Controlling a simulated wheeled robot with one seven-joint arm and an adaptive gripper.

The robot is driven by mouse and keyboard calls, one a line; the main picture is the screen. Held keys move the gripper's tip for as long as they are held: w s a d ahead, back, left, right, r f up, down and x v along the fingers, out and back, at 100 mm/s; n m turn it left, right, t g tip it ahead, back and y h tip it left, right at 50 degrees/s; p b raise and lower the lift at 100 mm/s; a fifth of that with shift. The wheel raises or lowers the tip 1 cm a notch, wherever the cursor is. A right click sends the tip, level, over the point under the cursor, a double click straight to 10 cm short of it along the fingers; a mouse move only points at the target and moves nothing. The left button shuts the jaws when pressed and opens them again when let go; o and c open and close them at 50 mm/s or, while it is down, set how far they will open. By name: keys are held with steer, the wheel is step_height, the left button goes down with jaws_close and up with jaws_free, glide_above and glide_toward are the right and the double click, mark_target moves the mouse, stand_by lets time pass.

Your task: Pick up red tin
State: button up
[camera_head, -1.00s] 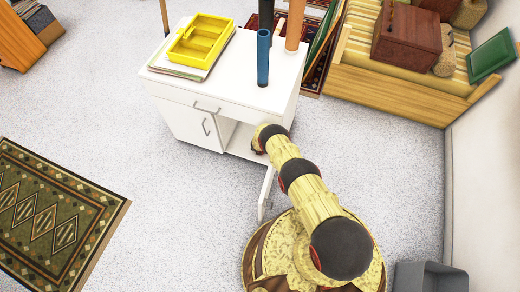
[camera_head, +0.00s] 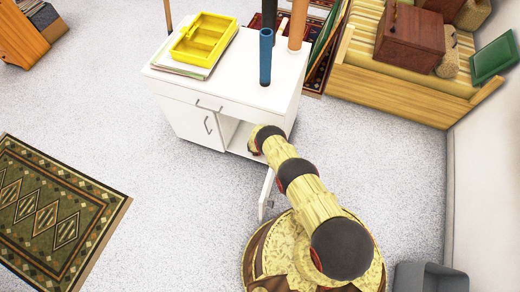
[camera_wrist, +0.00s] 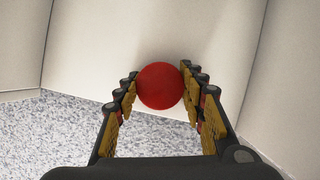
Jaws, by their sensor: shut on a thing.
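The red tin (camera_wrist: 159,86) shows in the wrist view as a round red shape between the two fingers of my gripper (camera_wrist: 158,92). The gripper is shut on it, with a finger against its left side and its right side. In the head view my arm reaches down to the open right compartment of the white cabinet (camera_head: 186,118). The gripper and the tin are hidden there in the head view.
The cabinet door (camera_head: 266,192) stands open beside my arm. White panels (camera_wrist: 70,50) surround the gripper, with speckled floor (camera_wrist: 60,135) below left. A yellow tray (camera_head: 204,38) and a blue cylinder (camera_head: 265,58) stand on the cabinet. A grey bin (camera_head: 430,278) is at the lower right.

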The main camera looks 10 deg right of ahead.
steer(key=shift+s+a, duration=0.25)
steer(key=shift+a, duration=0.9)
steer(key=shift+s+a, duration=0.2)
steer(key=shift+a, duration=0.9)
steer(key=o, duration=1.3)
steer(key=shift+r, duration=0.1)
steer(key=shift+s+a+r, duration=0.1)
steer(key=shift+s+r, duration=0.05)
steer(key=shift+r, duration=0.5)
steer(key=shift+v, duration=5.25)
steer(key=shift+o, duration=0.2)
steer(key=shift+s+f, duration=0.1)
